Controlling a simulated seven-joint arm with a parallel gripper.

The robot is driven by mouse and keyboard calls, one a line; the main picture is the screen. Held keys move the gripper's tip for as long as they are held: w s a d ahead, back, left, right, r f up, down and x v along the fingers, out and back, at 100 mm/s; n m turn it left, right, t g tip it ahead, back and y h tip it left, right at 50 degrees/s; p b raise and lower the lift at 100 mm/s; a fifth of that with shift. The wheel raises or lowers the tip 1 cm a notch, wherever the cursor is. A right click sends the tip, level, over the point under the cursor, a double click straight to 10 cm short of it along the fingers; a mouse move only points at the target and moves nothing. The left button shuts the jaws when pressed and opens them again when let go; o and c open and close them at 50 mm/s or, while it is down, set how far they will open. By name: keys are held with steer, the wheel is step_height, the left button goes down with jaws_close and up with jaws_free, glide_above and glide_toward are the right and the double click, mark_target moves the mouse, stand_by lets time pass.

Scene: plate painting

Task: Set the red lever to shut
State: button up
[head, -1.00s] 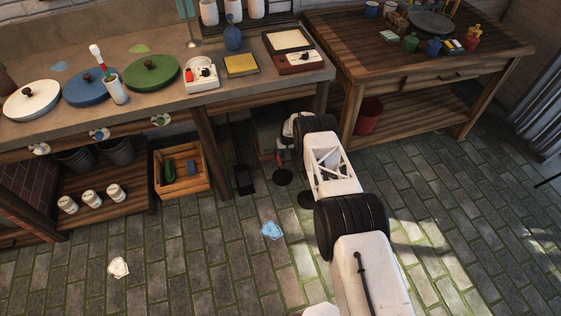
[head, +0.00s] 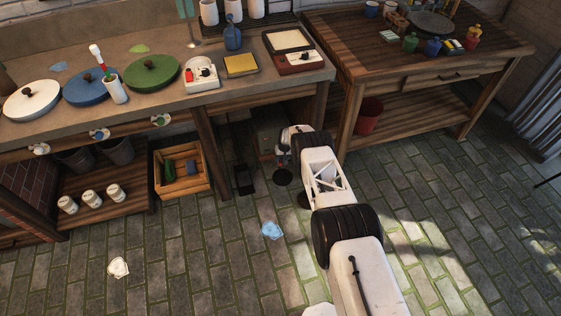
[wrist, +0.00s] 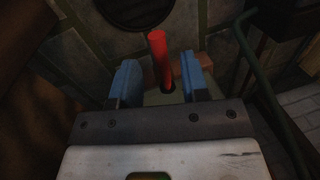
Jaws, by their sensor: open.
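The red lever (wrist: 158,58) stands up between the two blue fingers of my gripper (wrist: 155,80) in the wrist view. The fingers are spread apart, one on each side of the lever, with a visible gap on both sides. In the head view my gripper is low under the counter near the floor, and its fingers are hidden by my arm. A greyish box (head: 268,138) shows just behind it there. I cannot make out the lever in the head view.
A dark round disc (wrist: 135,8) lies beyond the lever, and a dark green bar (wrist: 262,90) runs along the right. In the head view, a counter leg (head: 208,160) and a wooden crate (head: 183,172) stand to the left, with a red bucket (head: 368,117) to the right.

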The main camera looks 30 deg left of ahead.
steer(key=shift+s+a+f, duration=0.1)
steer(key=shift+a+f, duration=0.1)
steer(key=shift+f, duration=0.85)
jaws_close()
